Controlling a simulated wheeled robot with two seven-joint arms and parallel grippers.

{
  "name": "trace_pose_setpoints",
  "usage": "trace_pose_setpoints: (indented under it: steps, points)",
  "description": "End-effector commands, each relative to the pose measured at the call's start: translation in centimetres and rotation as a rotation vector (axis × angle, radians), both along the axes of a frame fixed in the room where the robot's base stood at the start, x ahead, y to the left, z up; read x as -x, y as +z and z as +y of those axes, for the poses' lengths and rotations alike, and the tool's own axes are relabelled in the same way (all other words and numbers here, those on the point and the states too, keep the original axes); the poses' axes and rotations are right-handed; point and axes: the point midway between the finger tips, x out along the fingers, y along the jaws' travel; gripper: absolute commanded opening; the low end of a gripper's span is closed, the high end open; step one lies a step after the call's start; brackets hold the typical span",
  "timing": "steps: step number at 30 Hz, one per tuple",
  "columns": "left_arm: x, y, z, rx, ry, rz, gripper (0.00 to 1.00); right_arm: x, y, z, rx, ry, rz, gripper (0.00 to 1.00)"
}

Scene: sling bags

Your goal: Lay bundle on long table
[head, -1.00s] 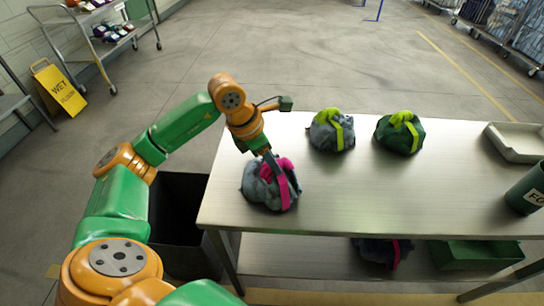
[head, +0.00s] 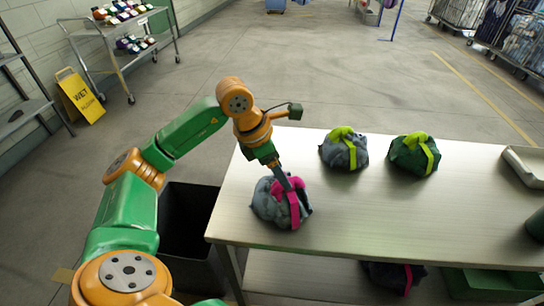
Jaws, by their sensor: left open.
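A grey cloth bundle (head: 268,206) with a magenta strap sits on the near left corner area of the long metal table (head: 370,215). My left gripper (head: 287,186) is right at the top of this bundle, pointing down at its strap. Its fingertips are partly hidden against the strap and cloth; the jaws are open. A grey bundle with a lime strap (head: 343,150) and a dark green bundle with a lime strap (head: 414,155) stand farther back on the table. My right gripper is not in view.
A dark bundle (head: 390,275) and a green bin (head: 490,283) are on the lower shelf. A black bin (head: 190,225) stands left of the table. A grey tray (head: 526,165) lies at the right. A yellow wet-floor sign (head: 80,96) and trolley (head: 120,45) stand at left.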

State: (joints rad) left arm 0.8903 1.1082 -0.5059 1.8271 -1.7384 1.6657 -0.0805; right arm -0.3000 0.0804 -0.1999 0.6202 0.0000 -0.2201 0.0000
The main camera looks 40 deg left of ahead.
Motion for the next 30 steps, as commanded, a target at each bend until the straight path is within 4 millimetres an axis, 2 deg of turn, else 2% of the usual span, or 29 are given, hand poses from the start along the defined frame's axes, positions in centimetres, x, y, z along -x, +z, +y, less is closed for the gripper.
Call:
trace_pose_setpoints:
  steps: [6, 10, 14, 30]
  points:
    - [1.8, 5.7, 1.2, -0.001, 0.001, -0.006, 0.68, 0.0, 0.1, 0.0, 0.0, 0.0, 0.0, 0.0]
    - [2.5, 7.7, 1.7, 0.0, 0.0, -0.002, 0.68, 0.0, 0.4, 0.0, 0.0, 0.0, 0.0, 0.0]
    - [2.9, 8.4, 1.9, -0.001, 0.0, -0.001, 0.68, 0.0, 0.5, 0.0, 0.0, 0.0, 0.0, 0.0]
    - [2.9, 8.3, 1.9, 0.0, 0.0, 0.0, 0.68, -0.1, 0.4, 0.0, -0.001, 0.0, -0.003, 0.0]
